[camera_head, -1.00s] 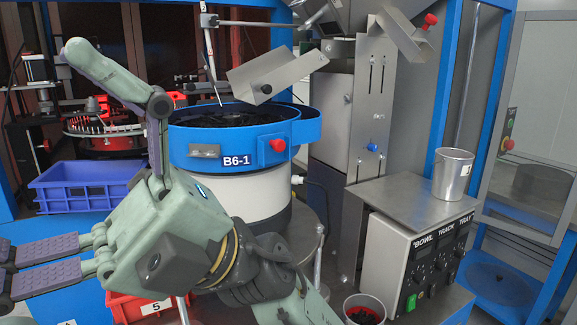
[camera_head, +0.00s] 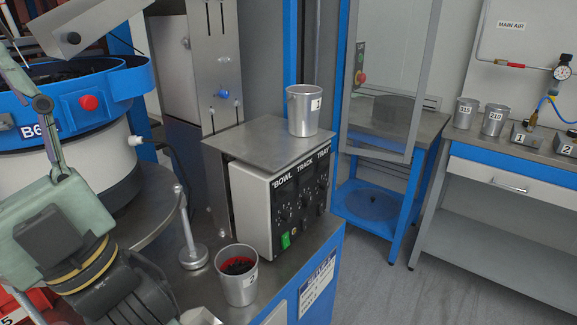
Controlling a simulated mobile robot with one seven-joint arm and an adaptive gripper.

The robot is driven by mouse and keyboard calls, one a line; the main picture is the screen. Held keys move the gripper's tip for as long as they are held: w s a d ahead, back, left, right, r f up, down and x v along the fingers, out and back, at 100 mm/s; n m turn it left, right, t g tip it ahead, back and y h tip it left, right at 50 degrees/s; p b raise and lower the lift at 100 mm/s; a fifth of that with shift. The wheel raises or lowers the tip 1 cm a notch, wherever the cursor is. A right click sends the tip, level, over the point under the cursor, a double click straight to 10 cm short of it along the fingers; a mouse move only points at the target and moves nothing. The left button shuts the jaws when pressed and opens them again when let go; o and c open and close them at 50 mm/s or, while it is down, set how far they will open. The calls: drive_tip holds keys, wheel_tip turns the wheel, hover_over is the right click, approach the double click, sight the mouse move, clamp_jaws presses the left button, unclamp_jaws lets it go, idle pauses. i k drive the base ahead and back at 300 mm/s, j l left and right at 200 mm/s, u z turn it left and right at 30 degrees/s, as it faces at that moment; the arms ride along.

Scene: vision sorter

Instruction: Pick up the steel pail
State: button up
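A steel pail (camera_head: 303,112) with a small white label stands upright on the metal plate on top of the control box, near the picture's middle. A second pail (camera_head: 238,284), holding dark pieces against a red inside, stands lower on the bench. Two more pails, labelled 315 (camera_head: 466,114) and 210 (camera_head: 493,121), stand on the far right table. My gripper (camera_head: 35,110) is at the left edge, well away from every pail. One finger points up, spread from the palm; the other fingers are out of the picture. Nothing shows in its grasp.
The blue bowl feeder (camera_head: 60,100) is behind my gripper. A glazed frame (camera_head: 385,80) stands behind right. Grey floor (camera_head: 375,270) is clear at right.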

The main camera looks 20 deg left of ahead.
sight(236, 264)
drive_tip(key=i+l, duration=0.9)
drive_tip(key=i, duration=0.15)
drive_tip(key=i+l, duration=0.95)
drive_tip(key=i+u, duration=0.1)
drive_tip(key=u, duration=0.35)
drive_tip(key=i+l+u, duration=0.1)
drive_tip(key=u, duration=0.35)
drive_tip(key=l+u, duration=0.2)
drive_tip(key=u, duration=2.1)
drive_tip(key=l, duration=0.1)
